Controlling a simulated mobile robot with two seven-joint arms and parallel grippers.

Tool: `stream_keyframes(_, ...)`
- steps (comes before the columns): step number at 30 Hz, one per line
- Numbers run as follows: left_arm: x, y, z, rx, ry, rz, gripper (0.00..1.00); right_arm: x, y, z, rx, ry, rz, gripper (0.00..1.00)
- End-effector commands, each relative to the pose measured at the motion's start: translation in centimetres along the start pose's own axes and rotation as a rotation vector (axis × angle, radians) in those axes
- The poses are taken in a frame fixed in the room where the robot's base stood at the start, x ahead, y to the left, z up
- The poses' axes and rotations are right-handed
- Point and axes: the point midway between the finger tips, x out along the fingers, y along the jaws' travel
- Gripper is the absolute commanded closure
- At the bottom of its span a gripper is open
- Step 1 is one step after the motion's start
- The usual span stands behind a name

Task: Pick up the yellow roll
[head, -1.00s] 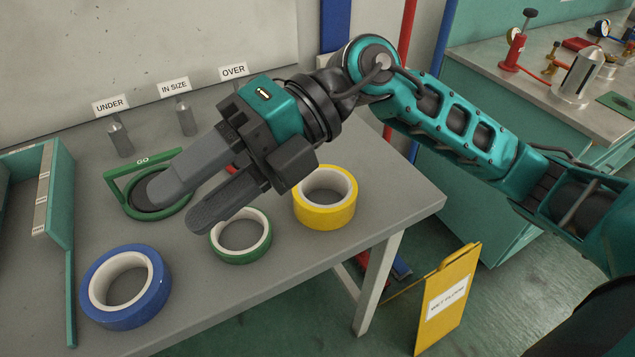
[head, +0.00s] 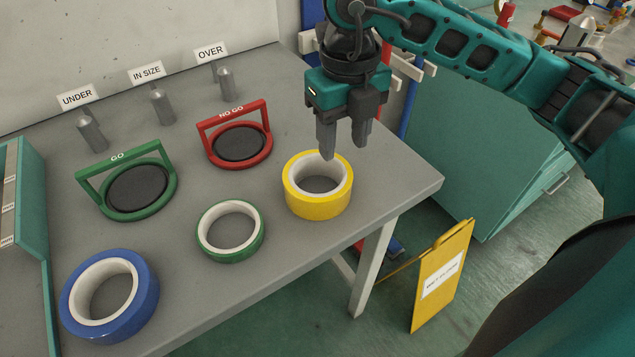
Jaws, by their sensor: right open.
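The yellow roll (head: 318,203) lies flat on the grey table near its right front corner, with a white inner core. My right gripper (head: 343,150) points down just above the roll's far right side. Its jaws are open and empty. The left fingertip overlaps the roll's far rim in the picture; I cannot tell whether it touches or reaches inside the ring. My left gripper is not in view.
A green roll (head: 258,232) and a blue roll (head: 146,305) lie to the left. Three metal pegs (head: 162,108) are labelled UNDER, IN SIZE and OVER. The table edge is close to the yellow roll.

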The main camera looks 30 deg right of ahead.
Motion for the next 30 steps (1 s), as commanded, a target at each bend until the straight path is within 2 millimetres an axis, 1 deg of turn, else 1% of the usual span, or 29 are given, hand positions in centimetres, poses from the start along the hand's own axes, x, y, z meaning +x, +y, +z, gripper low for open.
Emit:
stream_keyframes(1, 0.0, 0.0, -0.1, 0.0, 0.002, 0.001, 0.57, 0.7, 0.0, 0.0, 0.0, 0.001, 0.0, 0.53)
stream_keyframes(5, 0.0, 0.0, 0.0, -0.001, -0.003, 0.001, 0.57, 1.4, 0.0, 0.0, -0.002, 0.0, 0.001, 0.53)
stream_keyframes(7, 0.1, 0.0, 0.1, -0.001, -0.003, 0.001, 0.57, 2.0, -0.1, 0.0, -0.001, 0.001, 0.001, 0.53)
stream_keyframes(12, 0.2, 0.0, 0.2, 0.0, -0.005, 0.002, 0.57, 4.7, -0.5, -0.1, -0.001, 0.003, 0.001, 0.53)
stream_keyframes(15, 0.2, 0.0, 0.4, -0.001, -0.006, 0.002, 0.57, 5.9, -0.4, -0.1, -0.002, 0.001, 0.002, 0.53)
stream_keyframes(18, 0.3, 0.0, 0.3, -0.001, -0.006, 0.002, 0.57, 6.4, -0.4, 0.0, -0.002, -0.002, 0.003, 0.53)
stream_keyframes(24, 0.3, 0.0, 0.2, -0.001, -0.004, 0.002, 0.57, 6.4, -0.4, 0.0, -0.002, -0.003, 0.003, 0.53)
stream_keyframes(26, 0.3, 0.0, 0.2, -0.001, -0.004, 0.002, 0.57, 6.4, -0.4, 0.0, -0.002, -0.003, 0.003, 0.57)
stream_keyframes(30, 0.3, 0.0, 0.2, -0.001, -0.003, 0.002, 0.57, 6.4, -0.4, 0.0, -0.002, -0.002, 0.003, 0.71)
